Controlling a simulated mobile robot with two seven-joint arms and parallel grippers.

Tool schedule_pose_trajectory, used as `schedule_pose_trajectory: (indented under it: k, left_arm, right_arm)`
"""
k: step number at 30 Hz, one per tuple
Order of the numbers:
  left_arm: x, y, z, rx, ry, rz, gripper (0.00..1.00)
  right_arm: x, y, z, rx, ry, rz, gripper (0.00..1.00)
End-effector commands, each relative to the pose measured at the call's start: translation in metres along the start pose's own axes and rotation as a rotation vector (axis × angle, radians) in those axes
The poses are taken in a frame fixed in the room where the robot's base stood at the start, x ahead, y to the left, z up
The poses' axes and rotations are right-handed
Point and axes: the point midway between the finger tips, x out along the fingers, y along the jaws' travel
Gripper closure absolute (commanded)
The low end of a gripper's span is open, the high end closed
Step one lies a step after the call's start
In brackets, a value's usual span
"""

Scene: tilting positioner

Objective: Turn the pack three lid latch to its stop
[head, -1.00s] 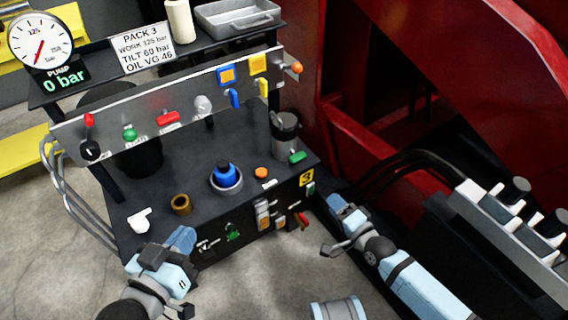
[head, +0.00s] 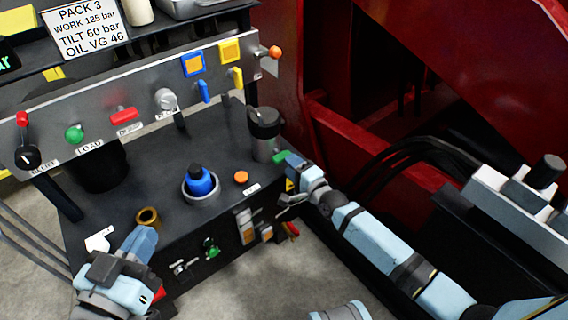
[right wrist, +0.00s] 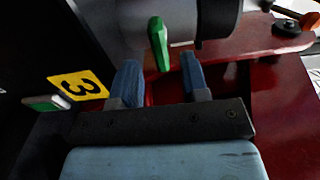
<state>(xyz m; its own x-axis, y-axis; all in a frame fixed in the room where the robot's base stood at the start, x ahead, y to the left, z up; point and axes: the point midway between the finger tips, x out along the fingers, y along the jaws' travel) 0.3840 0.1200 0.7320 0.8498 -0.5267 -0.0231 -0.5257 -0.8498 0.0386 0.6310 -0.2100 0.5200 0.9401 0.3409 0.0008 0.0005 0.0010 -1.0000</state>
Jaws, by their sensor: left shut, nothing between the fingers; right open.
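The green lever (head: 283,157), which looks like the lid latch, sits beside the dark-capped canister (head: 264,135) at the right end of the pack. In the right wrist view the lever (right wrist: 158,42) points towards me, just beyond the gap between my fingertips. My right gripper (head: 297,165) is open and close to the lever; its blue fingers (right wrist: 158,78) stand on either side with nothing between them. Whether they touch the lever cannot be told. My left gripper (head: 144,240) is shut and empty, at the front left of the pack.
The yellow number 3 plate (right wrist: 78,86) is left of my right fingers. A red handle (head: 290,230) is on the pack's front below my right gripper. A blue cap (head: 199,181) and brass ring (head: 148,217) are on the pack top. A red structure (head: 350,150) stands behind right.

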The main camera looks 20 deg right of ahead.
Motion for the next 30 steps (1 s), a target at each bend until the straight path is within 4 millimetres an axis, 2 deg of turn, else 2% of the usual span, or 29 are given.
schedule_pose_trajectory:
  k: [3,7,18,19,24,30]
  left_arm:
    - [0.002,-0.004,0.003,0.046,0.022,-0.002,1.00]
    - [0.003,-0.007,0.000,0.078,0.044,-0.004,1.00]
    - [0.004,-0.007,-0.002,0.097,0.054,-0.005,1.00]
    - [0.004,-0.007,-0.002,0.097,0.053,-0.005,1.00]
    - [0.003,-0.008,-0.002,0.098,0.052,-0.004,1.00]
    - [0.004,-0.008,-0.003,0.098,0.052,-0.004,1.00]
  right_arm:
    - [0.020,0.002,0.000,0.001,0.000,-0.001,0.58]
    - [0.033,0.002,0.000,0.000,0.000,-0.001,0.58]
    - [0.039,0.000,0.000,-0.001,-0.001,0.001,0.58]
    - [0.039,0.000,0.000,-0.001,-0.001,0.001,0.61]
    - [0.039,0.000,0.000,-0.001,-0.001,0.001,1.00]
    - [0.039,0.000,0.000,-0.004,-0.001,0.001,1.00]
